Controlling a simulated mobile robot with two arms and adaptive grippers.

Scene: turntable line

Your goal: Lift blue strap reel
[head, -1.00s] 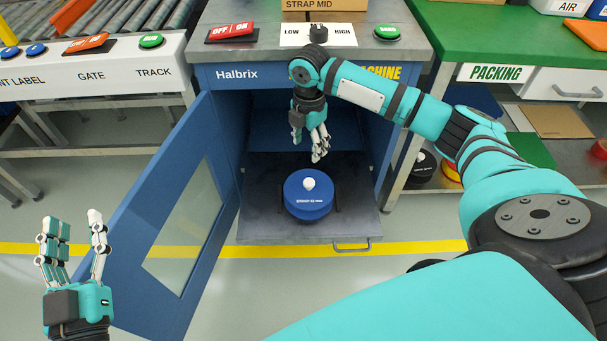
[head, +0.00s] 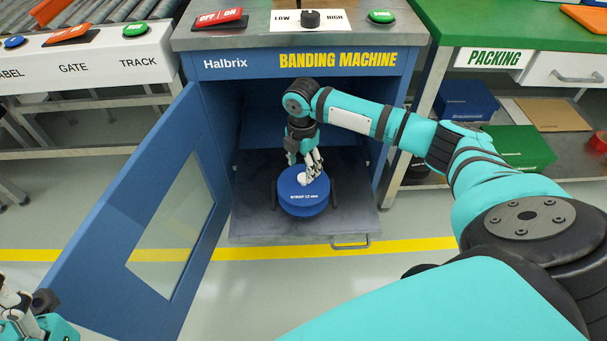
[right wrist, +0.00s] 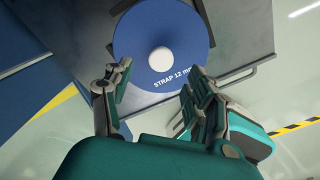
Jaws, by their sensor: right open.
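The blue strap reel (head: 297,206), marked "STRAP 12 mm", lies flat on the grey pull-out shelf (head: 250,228) of the banding machine, with a white knob on top. My right gripper (head: 312,172) is over the reel, its fingers pointing down by the knob. The head view does not show clearly whether they touch it. In the right wrist view the reel (right wrist: 135,35) and its knob (right wrist: 160,60) lie beyond the right gripper (right wrist: 160,88), whose fingers are spread apart with nothing between them. My left gripper (head: 18,312) is cut off at the lower left corner.
The machine's blue door (head: 125,230) stands open at the left. Dark uprights flank the reel on the shelf. The red switch (head: 218,19), dial (head: 310,18) and green button (head: 381,16) are on top. The packing bench (head: 500,35) is at the right.

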